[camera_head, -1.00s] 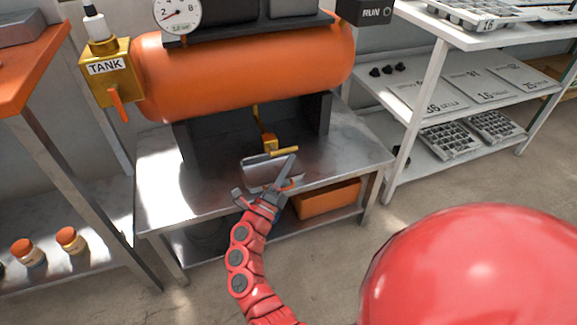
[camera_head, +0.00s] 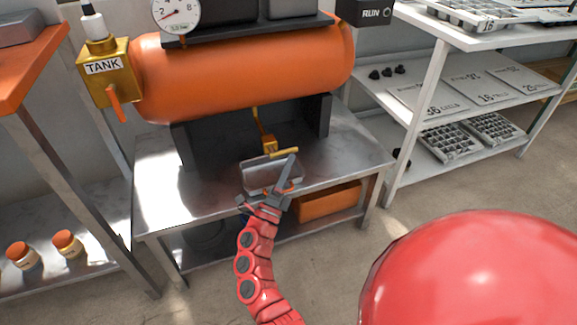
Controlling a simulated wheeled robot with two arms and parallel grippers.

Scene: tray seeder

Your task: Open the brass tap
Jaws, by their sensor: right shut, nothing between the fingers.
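The brass tap (camera_head: 269,145) sits below the orange tank, at the lower end of a thin brass pipe. Its yellow bar handle (camera_head: 284,153) points right, roughly level. My right gripper (camera_head: 290,160) is shut and empty. Its fingers point up and right, with the tips at or just below the handle's right end. I cannot tell whether they touch it. A brass block labelled TANK, with an orange lever (camera_head: 116,103), is at the tank's left end. My left gripper is not in view.
The orange tank (camera_head: 245,75) stands on a metal bench (camera_head: 160,185). A shiny metal tray (camera_head: 256,176) lies under the tap. An orange bin (camera_head: 328,203) is on the lower shelf. A pressure gauge (camera_head: 177,14) tops the tank. A white rack (camera_head: 432,95) stands right.

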